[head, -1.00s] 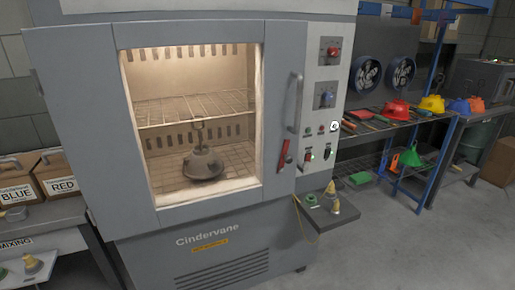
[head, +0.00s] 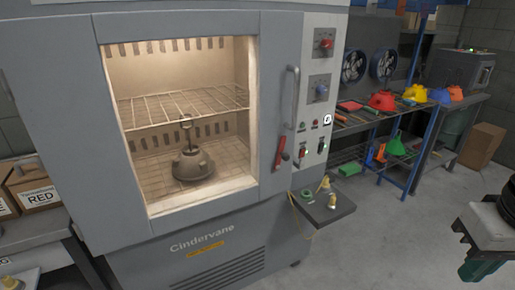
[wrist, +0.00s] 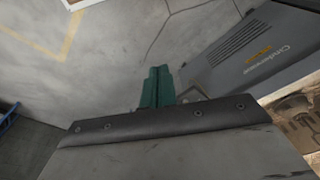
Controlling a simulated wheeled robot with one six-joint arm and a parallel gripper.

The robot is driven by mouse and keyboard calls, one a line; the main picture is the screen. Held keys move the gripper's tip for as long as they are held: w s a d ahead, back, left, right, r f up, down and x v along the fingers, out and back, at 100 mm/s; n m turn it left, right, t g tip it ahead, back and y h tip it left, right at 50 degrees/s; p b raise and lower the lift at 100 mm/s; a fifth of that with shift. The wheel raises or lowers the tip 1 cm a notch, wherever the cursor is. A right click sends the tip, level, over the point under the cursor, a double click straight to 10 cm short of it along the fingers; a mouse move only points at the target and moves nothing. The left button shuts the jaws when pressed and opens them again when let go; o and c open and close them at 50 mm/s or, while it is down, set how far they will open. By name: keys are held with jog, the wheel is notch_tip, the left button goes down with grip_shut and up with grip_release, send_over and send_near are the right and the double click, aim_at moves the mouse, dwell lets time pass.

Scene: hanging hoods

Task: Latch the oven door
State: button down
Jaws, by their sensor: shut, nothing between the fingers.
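The grey oven (head: 215,235) stands at the left and centre of the head view. Its windowed door (head: 272,100) looks closed or nearly so; I cannot tell whether a small gap remains. A vertical bar handle (head: 292,100) is on the door's right side. Below it is a red latch lever (head: 279,152), tilted slightly from upright; whether it is engaged is unclear. In the wrist view, my gripper (wrist: 158,72) has green fingers, shut together and empty, above the floor. The oven's lower front (wrist: 250,55) shows there, well apart from the fingers.
A control panel (head: 317,110) with knobs is right of the door. A small side shelf (head: 335,208) holding small items juts out below it. A blue-framed rack (head: 425,145) with coloured hoods stands at the right. Open floor (head: 395,235) lies in front.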

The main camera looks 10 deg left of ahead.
jog(key=w+a+f+n+t+y, duration=0.15)
jog(key=w+a+n+t, duration=0.45)
jog(key=w, duration=0.7)
jog(key=w+a+f+n+t+y, duration=0.1)
jog(key=w+a+f+n+t, duration=0.3)
jog(key=w+a, duration=0.6)
jog(key=w+a+f+n+t+y, duration=0.2)
jog(key=w+a+n+t, duration=0.3)
jog(key=w+a+n, duration=0.5)
jog(key=shift+w+a+y, duration=0.2)
jog(key=shift+a+y, duration=0.55)
jog(key=shift+a, duration=0.25)
jog(key=shift+f, duration=0.1)
